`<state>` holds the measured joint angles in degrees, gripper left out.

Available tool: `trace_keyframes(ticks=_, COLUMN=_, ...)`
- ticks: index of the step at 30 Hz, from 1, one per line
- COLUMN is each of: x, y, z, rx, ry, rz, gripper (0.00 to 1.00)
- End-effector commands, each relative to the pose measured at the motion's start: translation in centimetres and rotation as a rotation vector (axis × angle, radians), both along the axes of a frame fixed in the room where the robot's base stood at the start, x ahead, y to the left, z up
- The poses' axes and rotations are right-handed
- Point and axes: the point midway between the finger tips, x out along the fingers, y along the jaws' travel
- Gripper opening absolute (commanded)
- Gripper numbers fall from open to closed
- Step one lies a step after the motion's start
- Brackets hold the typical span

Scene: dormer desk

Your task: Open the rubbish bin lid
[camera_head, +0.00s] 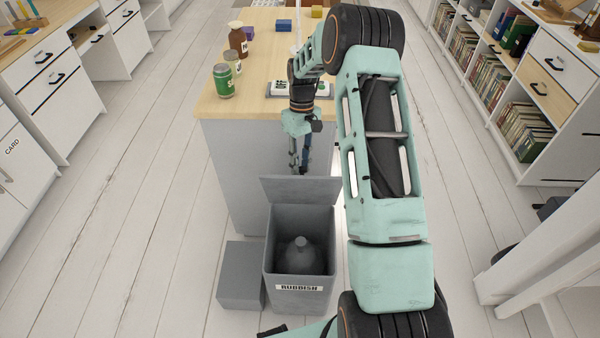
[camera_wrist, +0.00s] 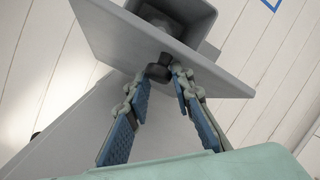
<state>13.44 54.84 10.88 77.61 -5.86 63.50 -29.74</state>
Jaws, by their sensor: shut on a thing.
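The grey rubbish bin (camera_head: 300,262) stands on the floor in front of the desk end, with a white "RUBBISH" label on its front. Its lid (camera_head: 300,190) is raised and tilted up at the back, and a dark tied bag (camera_head: 300,257) shows inside. The lid's flat face (camera_wrist: 120,40) fills the upper middle of the wrist view. My gripper (camera_head: 299,170) is behind the raised lid, pointing down. In the wrist view my gripper (camera_wrist: 168,78) has its fingertips closed around a dark knob (camera_wrist: 159,70) on the lid.
A grey box (camera_head: 241,275) stands left of the bin. The wood-topped desk (camera_head: 225,110) behind it holds a green-labelled jar (camera_head: 223,82), a brown bottle (camera_head: 238,40) and coloured blocks. A shelf unit (camera_head: 540,85) is at right. The floor at left is clear.

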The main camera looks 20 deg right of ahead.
Motion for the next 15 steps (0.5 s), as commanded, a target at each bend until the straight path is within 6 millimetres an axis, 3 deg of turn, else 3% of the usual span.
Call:
trace_keyframes(ticks=1, x=0.08, y=-1.18, z=-0.7, rx=-0.015, ry=0.001, rz=-0.005, gripper=0.0)
trace_keyframes(ticks=15, x=0.39, y=-1.39, z=-0.76, rx=-0.015, ry=0.006, rz=-0.006, gripper=0.0)
